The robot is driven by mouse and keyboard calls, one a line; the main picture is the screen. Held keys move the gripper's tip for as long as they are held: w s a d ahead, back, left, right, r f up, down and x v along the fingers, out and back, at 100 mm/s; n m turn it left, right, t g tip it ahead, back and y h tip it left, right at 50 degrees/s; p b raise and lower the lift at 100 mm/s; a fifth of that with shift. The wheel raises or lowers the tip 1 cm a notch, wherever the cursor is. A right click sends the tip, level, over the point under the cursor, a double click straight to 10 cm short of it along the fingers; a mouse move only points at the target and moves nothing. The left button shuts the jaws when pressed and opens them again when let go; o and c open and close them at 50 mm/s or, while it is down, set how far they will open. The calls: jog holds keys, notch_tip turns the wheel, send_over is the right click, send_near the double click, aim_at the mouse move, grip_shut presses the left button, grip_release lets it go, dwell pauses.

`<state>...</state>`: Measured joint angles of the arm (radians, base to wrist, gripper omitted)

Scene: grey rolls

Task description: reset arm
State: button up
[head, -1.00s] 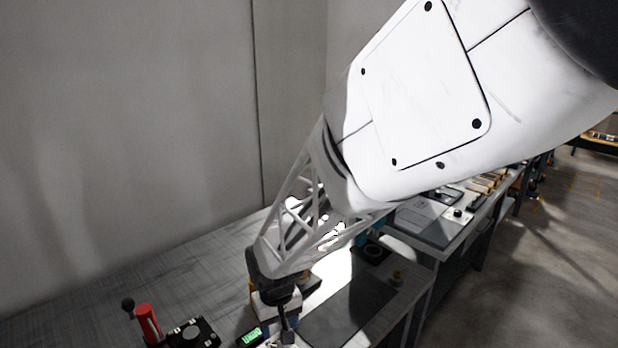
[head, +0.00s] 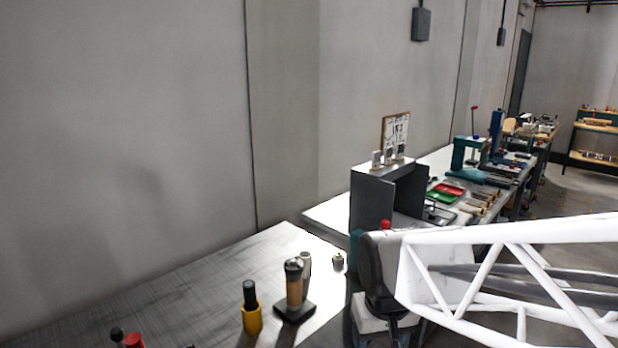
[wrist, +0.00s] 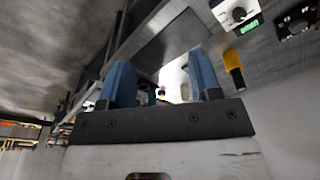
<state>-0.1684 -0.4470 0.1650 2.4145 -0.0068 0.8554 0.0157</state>
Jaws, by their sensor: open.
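My gripper (wrist: 162,80) shows in the wrist view as two blue fingers on a dark mount, spread apart with nothing between them. In the head view my white lattice arm reaches in from the right, and its dark wrist end hangs by the right end of the near bench. The fingers cannot be made out there.
The near bench (head: 180,285) holds a yellow holder with a black handle (head: 250,305), a brown-and-black tool on a stand (head: 294,285) and small grey cylinders (head: 306,263). A dark open-fronted box (head: 371,203) stands behind my wrist. Trays and tools fill the farther bench.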

jog(key=s+d+r+m, duration=0.2)
jog(key=s+d+r, duration=0.1)
jog(key=s+d, duration=0.3)
jog(key=shift+s+d+r+t, duration=0.4)
jog(key=shift+s, duration=1)
